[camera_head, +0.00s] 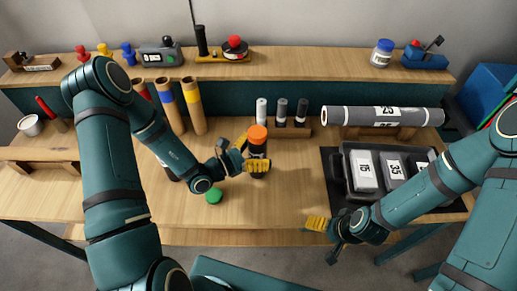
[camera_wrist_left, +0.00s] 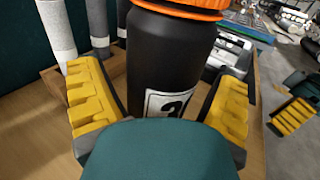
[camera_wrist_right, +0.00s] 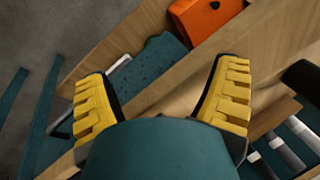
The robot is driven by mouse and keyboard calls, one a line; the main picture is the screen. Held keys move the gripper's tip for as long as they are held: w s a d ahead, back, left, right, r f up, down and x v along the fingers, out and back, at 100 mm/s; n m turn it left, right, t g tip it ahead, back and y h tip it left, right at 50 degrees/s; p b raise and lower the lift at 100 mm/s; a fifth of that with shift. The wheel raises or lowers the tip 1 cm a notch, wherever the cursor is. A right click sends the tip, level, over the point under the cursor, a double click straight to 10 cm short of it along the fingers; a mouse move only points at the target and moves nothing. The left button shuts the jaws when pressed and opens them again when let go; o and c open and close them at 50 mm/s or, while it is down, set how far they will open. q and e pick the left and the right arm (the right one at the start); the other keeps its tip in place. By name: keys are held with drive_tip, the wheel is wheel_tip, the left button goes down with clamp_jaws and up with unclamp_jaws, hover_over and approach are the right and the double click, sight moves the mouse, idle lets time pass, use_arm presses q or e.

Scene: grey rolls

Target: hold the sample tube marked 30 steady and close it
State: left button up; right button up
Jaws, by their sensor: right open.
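A black tube with an orange lid (camera_head: 257,134) stands upright on the bench between the fingers of my left gripper (camera_head: 250,160). In the left wrist view the black tube (camera_wrist_left: 165,60) has a white label, mostly hidden by my gripper; its number cannot be read in full. My left gripper (camera_wrist_left: 160,95) looks open, with a gap beside the tube. A green lid (camera_head: 214,196) lies on the bench left of the tube. A dark object (camera_head: 170,172) is partly hidden behind my left arm. My right gripper (camera_head: 320,228) is open and empty over the bench's front edge.
Three small tubes (camera_head: 281,112) stand in a wooden rack behind. A dark tray (camera_head: 342,160) holds blocks marked 15 and 35. Brown tubes (camera_head: 195,105) lean at the left. The bench's front middle is clear.

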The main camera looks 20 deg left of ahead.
use_arm(q)
drive_tip(key=shift+r, duration=0.2)
drive_tip(key=v, duration=1.2)
drive_tip(key=shift+s, duration=0.1)
